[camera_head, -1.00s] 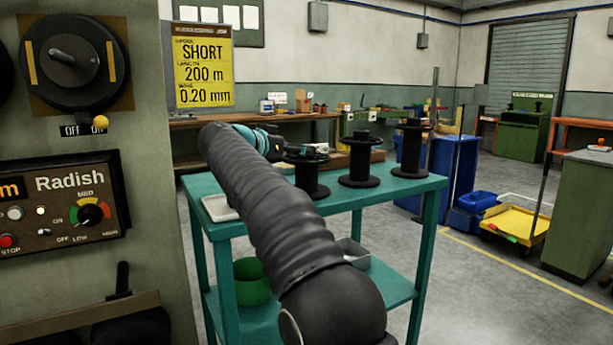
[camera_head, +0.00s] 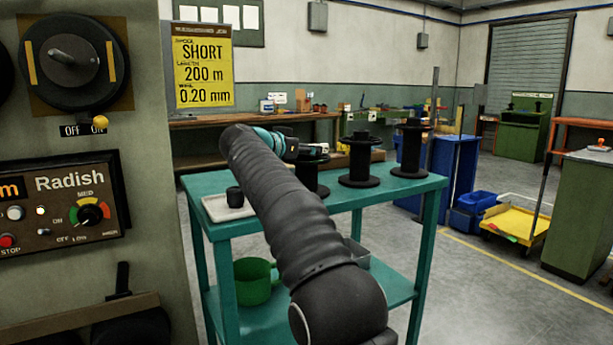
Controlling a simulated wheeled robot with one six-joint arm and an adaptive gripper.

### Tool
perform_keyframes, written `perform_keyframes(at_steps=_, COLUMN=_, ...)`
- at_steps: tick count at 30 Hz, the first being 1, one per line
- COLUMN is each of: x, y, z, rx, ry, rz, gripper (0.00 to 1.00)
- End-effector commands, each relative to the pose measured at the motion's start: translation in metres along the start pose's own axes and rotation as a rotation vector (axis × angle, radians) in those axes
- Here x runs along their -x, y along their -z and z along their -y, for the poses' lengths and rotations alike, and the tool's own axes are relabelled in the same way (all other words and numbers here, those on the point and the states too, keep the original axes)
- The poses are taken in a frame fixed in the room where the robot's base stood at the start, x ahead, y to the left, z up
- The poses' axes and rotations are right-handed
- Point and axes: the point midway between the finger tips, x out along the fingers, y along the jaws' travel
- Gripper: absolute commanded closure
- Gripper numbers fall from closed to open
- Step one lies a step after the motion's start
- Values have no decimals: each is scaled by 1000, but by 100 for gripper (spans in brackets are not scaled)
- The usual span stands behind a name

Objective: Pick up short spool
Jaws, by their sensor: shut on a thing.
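Three black spools stand in a row on the teal cart's top shelf (camera_head: 390,196). The left one, the short spool (camera_head: 311,180), looks the lowest. The middle spool (camera_head: 359,160) and the right spool (camera_head: 411,150) are taller and stand apart from it. My gripper (camera_head: 316,150) is shut on the short spool at its upper part. The spool appears upright and still at shelf level. My arm hides part of its left side, and the fingertips are too small to see clearly.
A white tray (camera_head: 215,209) with a small black cylinder (camera_head: 235,196) lies on the shelf's left. A green container (camera_head: 252,282) and a grey bin (camera_head: 358,253) are on the lower shelf. A control panel stands close at left.

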Motion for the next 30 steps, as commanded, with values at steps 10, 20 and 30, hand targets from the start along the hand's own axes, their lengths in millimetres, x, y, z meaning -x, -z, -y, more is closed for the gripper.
perform_keyframes(at_steps=10, x=0, y=2, z=0, rx=-1, ry=0, rz=-1, gripper=100)
perform_keyframes(at_steps=20, x=4, y=20, z=0, rx=-4, ry=1, rz=-1, gripper=100)
perform_keyframes(at_steps=30, x=6, y=34, z=1, rx=-2, ry=0, rz=-2, gripper=100)
